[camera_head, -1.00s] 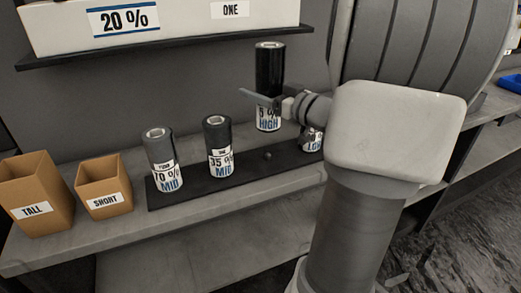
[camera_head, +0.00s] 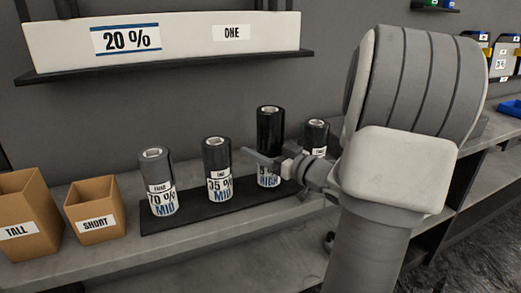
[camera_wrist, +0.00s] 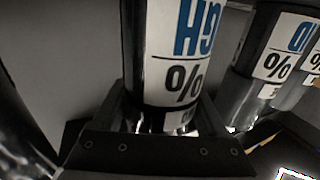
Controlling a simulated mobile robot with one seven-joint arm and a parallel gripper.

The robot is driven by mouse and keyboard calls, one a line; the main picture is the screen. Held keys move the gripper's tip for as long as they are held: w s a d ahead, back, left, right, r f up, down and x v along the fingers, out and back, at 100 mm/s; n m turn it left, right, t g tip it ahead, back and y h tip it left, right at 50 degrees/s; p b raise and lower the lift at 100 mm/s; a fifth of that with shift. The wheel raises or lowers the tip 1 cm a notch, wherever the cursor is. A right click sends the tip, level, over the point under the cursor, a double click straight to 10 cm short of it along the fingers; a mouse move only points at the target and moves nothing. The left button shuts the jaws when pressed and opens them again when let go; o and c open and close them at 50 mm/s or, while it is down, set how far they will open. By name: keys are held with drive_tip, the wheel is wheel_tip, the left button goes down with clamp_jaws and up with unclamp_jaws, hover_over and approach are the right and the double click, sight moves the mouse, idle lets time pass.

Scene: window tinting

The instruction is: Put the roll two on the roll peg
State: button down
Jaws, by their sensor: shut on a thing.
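A tall black roll (camera_head: 269,133) marked "5 %" and "HIGH" stands upright over the black peg board (camera_head: 195,215). My gripper (camera_head: 262,160) is shut on it from the front. In the wrist view my gripper's fingers (camera_wrist: 160,125) sit on either side of the roll (camera_wrist: 165,45), near its label. The roll is between the "35 % MID" roll (camera_head: 217,155) and a shorter dark roll (camera_head: 316,133) at the right. The peg is hidden, and I cannot tell whether the roll rests fully on the board.
A "70 % MID" roll (camera_head: 156,170) stands at the board's left. Open boxes marked SHORT (camera_head: 94,215) and TALL (camera_head: 25,215) stand further left on the shelf. A white "20 %" box (camera_head: 190,40) sits on the ledge above. A neighbouring roll (camera_wrist: 275,45) is close in the wrist view.

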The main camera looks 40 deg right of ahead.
drive_tip(key=shift+f, duration=0.2)
unclamp_jaws()
drive_tip(key=shift+r, duration=0.2)
drive_tip(key=shift+s+r, duration=0.1)
drive_tip(key=shift+s, duration=0.15)
drive_tip(key=s+d+p, duration=0.1)
drive_tip(key=s+p, duration=0.2)
drive_tip(key=s, duration=0.8)
drive_tip(key=shift+s+d, duration=0.2)
drive_tip(key=shift+d, duration=0.2)
